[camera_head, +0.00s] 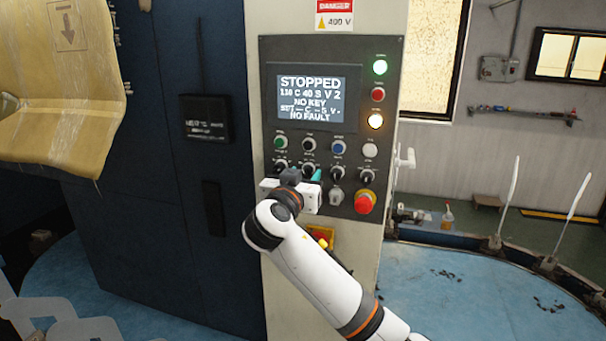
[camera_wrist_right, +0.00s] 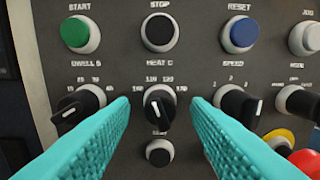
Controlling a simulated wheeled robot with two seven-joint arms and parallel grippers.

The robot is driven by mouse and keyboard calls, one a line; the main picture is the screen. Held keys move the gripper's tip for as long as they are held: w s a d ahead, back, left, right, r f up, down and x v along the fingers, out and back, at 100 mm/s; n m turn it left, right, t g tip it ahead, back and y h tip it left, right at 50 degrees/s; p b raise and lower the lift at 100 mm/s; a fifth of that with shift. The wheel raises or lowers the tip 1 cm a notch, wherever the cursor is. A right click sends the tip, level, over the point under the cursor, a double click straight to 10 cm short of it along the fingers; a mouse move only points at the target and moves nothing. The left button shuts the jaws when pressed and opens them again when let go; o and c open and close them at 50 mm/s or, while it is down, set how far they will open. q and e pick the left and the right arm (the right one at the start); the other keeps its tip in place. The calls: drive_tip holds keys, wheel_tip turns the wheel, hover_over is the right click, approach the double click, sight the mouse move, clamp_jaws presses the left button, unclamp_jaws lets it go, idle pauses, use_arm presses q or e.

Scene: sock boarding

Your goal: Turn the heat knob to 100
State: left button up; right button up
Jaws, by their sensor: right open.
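The heat knob (camera_wrist_right: 158,105) is a black dial under the label HEAT C, in the middle of the right wrist view. My right gripper (camera_wrist_right: 160,104) is open, with a teal finger on each side of the knob and a gap visible on both sides. In the head view my right gripper (camera_head: 301,180) is at the panel's lower knob row and hides part of it. The screen (camera_head: 311,98) reads STOPPED, apparently 110 C, NO KEY and NO FAULT. My left gripper is not in view.
The dwell knob (camera_wrist_right: 82,104) and speed knob (camera_wrist_right: 238,106) flank the heat knob closely. A small black button (camera_wrist_right: 160,152) sits below it. Start (camera_wrist_right: 79,33), stop (camera_wrist_right: 159,31) and reset (camera_wrist_right: 240,34) buttons are above. A red emergency button (camera_head: 365,203) is at the panel's lower right.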

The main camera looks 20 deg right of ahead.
drive_tip(key=shift+w, duration=0.15)
clamp_jaws()
drive_tip(key=shift+f, duration=0.1)
drive_tip(key=shift+f+n+b, duration=0.1)
drive_tip(key=shift+n+b, duration=0.6)
drive_tip(key=shift+n, duration=0.9)
drive_tip(key=shift+n+b, duration=0.4)
drive_tip(key=shift+n, duration=0.7)
drive_tip(key=shift+d+r+n, duration=0.1)
drive_tip(key=shift+r+n, duration=0.1)
drive_tip(key=shift+n, duration=1)
